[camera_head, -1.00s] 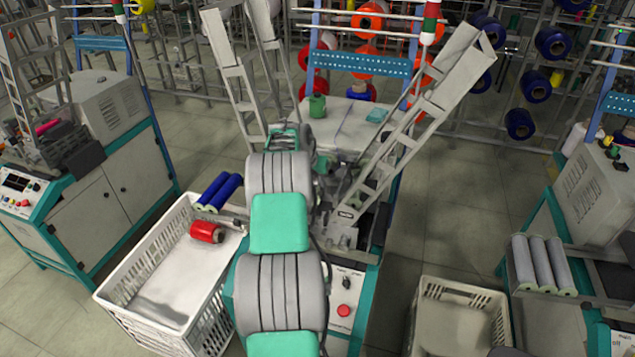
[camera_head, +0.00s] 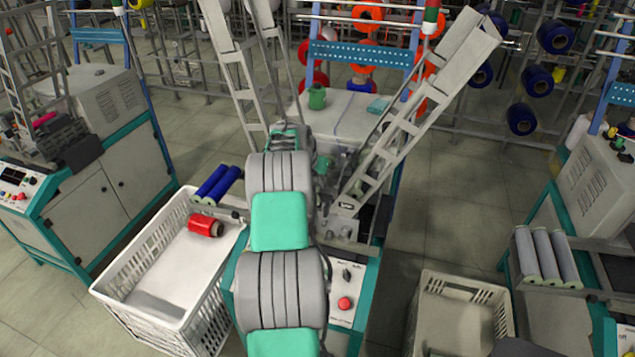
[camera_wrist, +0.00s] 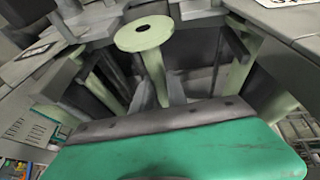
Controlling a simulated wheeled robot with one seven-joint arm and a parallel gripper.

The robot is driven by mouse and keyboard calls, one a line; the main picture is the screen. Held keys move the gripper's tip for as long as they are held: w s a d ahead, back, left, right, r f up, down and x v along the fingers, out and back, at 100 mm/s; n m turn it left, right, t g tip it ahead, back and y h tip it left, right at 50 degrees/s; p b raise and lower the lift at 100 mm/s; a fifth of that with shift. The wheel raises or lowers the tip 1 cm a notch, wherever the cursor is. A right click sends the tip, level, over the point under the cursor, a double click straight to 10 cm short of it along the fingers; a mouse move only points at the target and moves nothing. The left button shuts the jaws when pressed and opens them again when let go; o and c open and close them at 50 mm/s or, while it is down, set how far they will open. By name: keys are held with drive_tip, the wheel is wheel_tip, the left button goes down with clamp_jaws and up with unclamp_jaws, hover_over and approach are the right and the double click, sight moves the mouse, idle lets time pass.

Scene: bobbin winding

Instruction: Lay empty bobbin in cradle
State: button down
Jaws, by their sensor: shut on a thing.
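The empty bobbin shows in the wrist view as a pale green round flange (camera_wrist: 143,33) with a dark centre hole and a narrow stem below it. My gripper (camera_wrist: 158,92) is shut on the stem, with its grey fingers on either side of it. The bobbin stands tilted among grey machine parts. Dark and pale green bars lie left and right of it, apart from the flange. I cannot tell which of these parts is the cradle. In the head view my own arm hides the gripper and bobbin in front of the winding machine (camera_head: 345,118).
A white crate (camera_head: 122,260) at left holds a red bobbin (camera_head: 205,226); two blue bobbins (camera_head: 217,184) lie at its back edge. Tall slanted frames (camera_head: 425,110) rise on both sides of my arm. Another crate (camera_head: 462,283) and grey bobbins (camera_head: 547,255) stand at right.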

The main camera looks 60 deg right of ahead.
drive_tip(key=shift+f+b, duration=0.55)
drive_tip(key=shift+f, duration=0.4)
drive_tip(key=shift+f+b, duration=0.3)
drive_tip(key=shift+b, duration=0.15)
drive_tip(key=c, duration=1.2)
unclamp_jaws()
drive_tip(key=shift+c, duration=0.2)
drive_tip(key=b+v, duration=0.1)
drive_tip(key=v, duration=0.7)
